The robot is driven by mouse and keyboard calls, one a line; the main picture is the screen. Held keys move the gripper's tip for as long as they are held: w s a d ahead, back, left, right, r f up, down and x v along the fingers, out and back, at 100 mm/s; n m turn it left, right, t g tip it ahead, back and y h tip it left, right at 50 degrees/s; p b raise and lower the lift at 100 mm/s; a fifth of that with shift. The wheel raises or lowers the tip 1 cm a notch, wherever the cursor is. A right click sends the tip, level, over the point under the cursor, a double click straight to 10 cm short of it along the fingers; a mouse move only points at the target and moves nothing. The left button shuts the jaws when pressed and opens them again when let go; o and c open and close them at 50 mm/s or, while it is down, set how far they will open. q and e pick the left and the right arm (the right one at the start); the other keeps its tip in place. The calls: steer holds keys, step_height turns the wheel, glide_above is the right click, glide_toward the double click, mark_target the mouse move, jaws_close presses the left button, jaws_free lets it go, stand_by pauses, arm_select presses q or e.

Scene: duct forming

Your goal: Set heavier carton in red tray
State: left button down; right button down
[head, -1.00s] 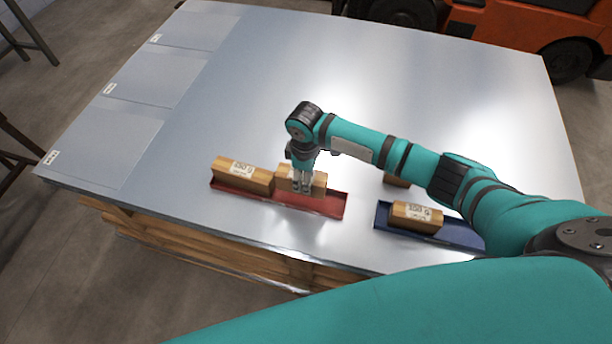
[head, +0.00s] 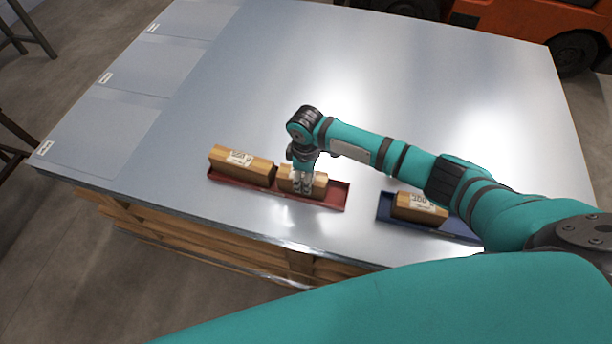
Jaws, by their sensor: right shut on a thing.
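The red tray (head: 335,195) lies near the front edge of the metal table. A brown carton with a white label (head: 228,164) sits in its left part. My right gripper (head: 302,189) points down over the middle of the tray, shut on a second labelled carton (head: 318,184). That carton is in or just above the tray; its contact with the tray floor cannot be made out. A third carton (head: 407,206) sits in the blue tray (head: 384,208) to the right, partly behind my right arm. My left gripper is not in view.
The metal table (head: 250,90) is wide and mostly clear behind the trays. Labelled flat panels (head: 145,72) lie along its left side. An orange vehicle (head: 530,22) stands beyond the far right edge. My right arm spans above the blue tray.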

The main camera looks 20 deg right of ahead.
steer(key=c, duration=0.6)
jaws_free()
steer(key=shift+o, duration=0.3)
steer(key=shift+r, duration=0.1)
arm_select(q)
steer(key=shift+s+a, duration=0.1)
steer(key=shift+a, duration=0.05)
arm_select(e)
step_height(320, 180, up, 12)
